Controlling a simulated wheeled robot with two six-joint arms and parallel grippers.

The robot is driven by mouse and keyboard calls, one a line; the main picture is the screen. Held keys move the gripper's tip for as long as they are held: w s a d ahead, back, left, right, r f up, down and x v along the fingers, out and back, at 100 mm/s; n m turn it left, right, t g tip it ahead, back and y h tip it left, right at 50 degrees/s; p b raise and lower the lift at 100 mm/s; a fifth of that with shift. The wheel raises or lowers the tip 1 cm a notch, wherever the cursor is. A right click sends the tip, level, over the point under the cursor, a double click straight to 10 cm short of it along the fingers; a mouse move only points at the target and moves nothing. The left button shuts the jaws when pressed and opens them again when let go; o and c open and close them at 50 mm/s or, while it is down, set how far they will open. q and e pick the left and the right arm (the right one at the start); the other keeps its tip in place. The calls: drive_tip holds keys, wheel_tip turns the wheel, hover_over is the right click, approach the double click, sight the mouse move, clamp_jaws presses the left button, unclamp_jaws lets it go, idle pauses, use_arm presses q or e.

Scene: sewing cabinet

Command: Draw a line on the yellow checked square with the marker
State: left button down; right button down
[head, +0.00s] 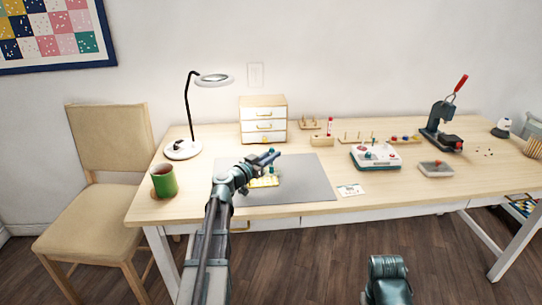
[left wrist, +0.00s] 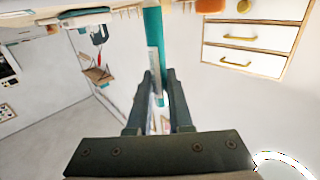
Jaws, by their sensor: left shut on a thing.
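The yellow checked square (head: 262,183) lies on the grey mat (head: 308,182), partly hidden behind my left arm. My left gripper (head: 269,159) is over the square and shut on the teal marker (head: 271,169). The marker looks about upright, its lower end near the square. I cannot tell whether its tip touches the fabric. In the left wrist view the marker (left wrist: 153,45) stands between the two fingers (left wrist: 156,90) and runs out of the top edge. My right gripper is not in view; only part of my right arm shows at the bottom.
A green mug (head: 164,182) and a lamp (head: 183,150) stand to the left. A small drawer cabinet (head: 263,121) is behind the mat. A white card (head: 351,190), a device with knobs (head: 376,157) and a press (head: 441,130) are to the right. The mat's right part is clear.

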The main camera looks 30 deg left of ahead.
use_arm(q)
drive_tip(key=shift+r+p, duration=0.3)
drive_tip(key=shift+f+b, duration=0.3)
idle(1.1)
drive_tip(key=shift+s+a, duration=0.6)
drive_tip(key=shift+a, duration=0.3)
drive_tip(key=shift+s+a, duration=0.55)
drive_tip(key=shift+a, duration=0.3)
drive_tip(key=shift+s+a, duration=0.6)
drive_tip(key=shift+a, duration=0.3)
idle(3.6)
